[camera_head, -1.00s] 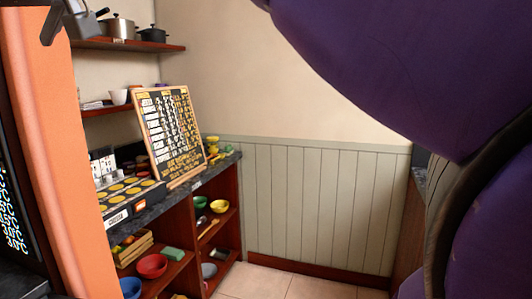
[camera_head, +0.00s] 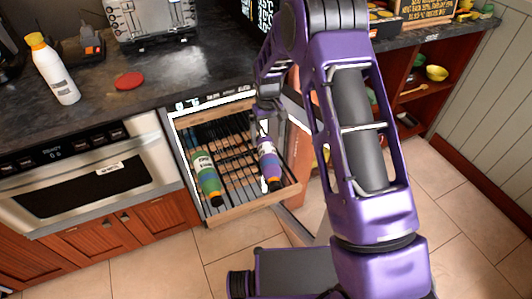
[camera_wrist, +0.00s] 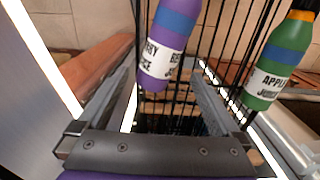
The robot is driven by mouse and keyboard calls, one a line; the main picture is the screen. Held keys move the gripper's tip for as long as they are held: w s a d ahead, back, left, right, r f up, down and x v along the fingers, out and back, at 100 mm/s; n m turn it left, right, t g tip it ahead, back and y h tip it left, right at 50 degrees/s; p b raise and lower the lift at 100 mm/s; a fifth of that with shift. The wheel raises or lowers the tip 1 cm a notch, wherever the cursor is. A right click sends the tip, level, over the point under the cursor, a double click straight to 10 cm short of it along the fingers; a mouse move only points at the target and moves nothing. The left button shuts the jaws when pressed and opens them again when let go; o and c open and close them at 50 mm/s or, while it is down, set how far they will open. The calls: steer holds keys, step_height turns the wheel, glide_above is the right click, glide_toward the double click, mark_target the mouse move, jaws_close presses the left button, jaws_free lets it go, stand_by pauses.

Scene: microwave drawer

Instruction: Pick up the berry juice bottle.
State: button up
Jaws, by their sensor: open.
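The berry juice bottle (camera_head: 268,162) is purple with a blue band and a white label. It lies in the open wooden-fronted drawer (camera_head: 248,205), on the right side of its dark rack. In the wrist view the berry juice bottle (camera_wrist: 172,42) shows its partly readable label, and its lower end lies between the fingertips. My gripper (camera_wrist: 165,80) is open, with one finger on each side of that end; I cannot tell whether they touch it. In the head view my gripper (camera_head: 268,122) is over the back of the drawer, partly hidden by my arm.
A green apple juice bottle (camera_head: 207,178) lies in the drawer left of the berry juice; it also shows in the wrist view (camera_wrist: 277,62). An oven (camera_head: 90,180) is left of the drawer. A white bottle (camera_head: 55,72) and red disc (camera_head: 129,80) are on the counter.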

mark_target(266, 147)
steer(key=f, duration=0.6)
steer(key=shift+a+f+b, duration=0.2)
steer(key=shift+f+b, duration=0.15)
steer(key=shift+r, duration=0.1)
jaws_close()
